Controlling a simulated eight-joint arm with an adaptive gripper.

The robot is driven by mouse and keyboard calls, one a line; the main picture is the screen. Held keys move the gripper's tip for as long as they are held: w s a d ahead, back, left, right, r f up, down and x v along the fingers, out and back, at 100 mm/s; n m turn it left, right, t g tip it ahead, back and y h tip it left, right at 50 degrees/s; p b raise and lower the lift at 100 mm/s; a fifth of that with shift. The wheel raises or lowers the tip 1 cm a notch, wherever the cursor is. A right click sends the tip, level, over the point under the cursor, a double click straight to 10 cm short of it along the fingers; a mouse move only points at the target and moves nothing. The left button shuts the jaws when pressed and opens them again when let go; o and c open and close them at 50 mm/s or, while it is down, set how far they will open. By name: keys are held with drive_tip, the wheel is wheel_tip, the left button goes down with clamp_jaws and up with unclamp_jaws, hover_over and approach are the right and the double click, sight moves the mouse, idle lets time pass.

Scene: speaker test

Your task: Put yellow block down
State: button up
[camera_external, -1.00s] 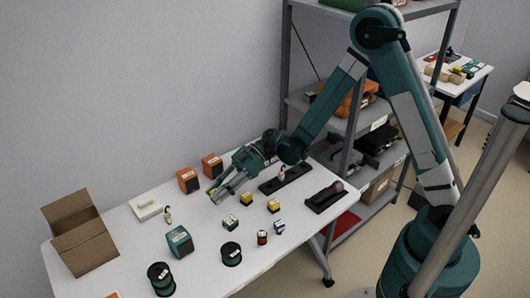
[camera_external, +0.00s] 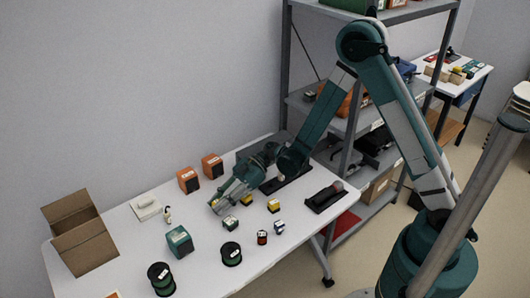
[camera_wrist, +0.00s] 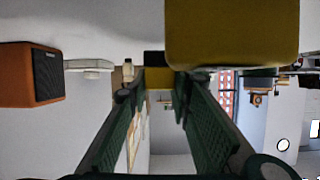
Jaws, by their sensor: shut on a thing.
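I cannot tell whether the block touches the table. A large yellow surface (camera_wrist: 232,32) fills the top of the wrist view.
A small green block (camera_external: 230,223) stands close in front of the gripper. Orange speakers (camera_external: 188,180), a white case (camera_external: 146,208) and a small figure (camera_external: 168,215) are behind and left. A teal speaker (camera_external: 179,241) and an open carton (camera_external: 85,240) stand further left.

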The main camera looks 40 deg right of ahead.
drive_tip(key=shift+f, duration=0.85)
drive_tip(key=shift+f, duration=0.1)
drive_tip(key=o, duration=0.9)
drive_tip(key=shift+r, duration=0.2)
drive_tip(key=shift+p+v, duration=0.75)
drive_tip(key=shift+v, duration=3)
